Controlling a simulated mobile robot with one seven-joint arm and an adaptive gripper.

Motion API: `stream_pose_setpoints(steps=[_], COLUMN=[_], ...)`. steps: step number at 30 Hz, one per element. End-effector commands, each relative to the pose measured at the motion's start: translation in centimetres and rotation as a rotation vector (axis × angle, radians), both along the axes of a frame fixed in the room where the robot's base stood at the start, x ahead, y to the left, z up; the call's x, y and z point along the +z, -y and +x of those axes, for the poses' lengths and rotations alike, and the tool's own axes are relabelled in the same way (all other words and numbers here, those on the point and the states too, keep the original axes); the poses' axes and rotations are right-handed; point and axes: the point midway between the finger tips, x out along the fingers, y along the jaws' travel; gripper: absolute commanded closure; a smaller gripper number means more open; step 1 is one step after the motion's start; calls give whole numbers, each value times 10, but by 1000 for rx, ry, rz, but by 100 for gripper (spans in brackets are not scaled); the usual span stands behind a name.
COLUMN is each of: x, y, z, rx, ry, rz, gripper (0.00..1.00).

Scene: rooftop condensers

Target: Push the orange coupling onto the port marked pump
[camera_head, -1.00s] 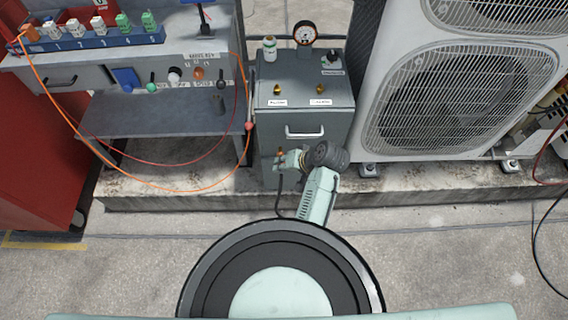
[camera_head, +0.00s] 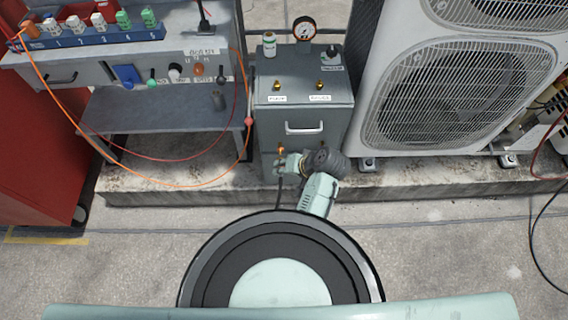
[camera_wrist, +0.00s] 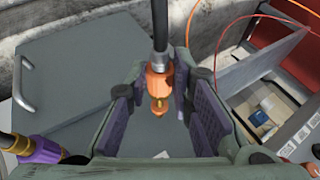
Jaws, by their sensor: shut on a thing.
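The orange coupling (camera_wrist: 158,80) with its brass tip is between my gripper's (camera_wrist: 158,100) purple-padded fingers in the wrist view. A black hose runs from its other end. In the head view my gripper (camera_head: 282,162) is low in front of the grey cabinet (camera_head: 303,148), with the orange coupling (camera_head: 281,148) just showing at it and the hose hanging below. Two brass ports, left (camera_head: 277,86) and right (camera_head: 320,86), are on the cabinet's top, above and apart from the coupling. The left port's blurred label (camera_head: 277,98) seems to read pump.
A pressure gauge (camera_head: 304,28) and a green-banded bottle (camera_head: 269,44) stand at the cabinet's back. A handle (camera_head: 304,128) sticks out of its front. A workbench (camera_head: 140,106) with orange and red hoses is left. A condenser (camera_head: 450,95) stands close on the right.

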Motion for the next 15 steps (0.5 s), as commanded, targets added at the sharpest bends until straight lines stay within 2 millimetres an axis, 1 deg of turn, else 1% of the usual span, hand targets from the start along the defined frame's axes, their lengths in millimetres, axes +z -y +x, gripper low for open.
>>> stream_pose_setpoints(steps=[9,15], x=[1,0], y=[0,0], z=[-13,-18], rx=[0,-1], ry=[0,0], rz=[1,0], gripper=[100,100])
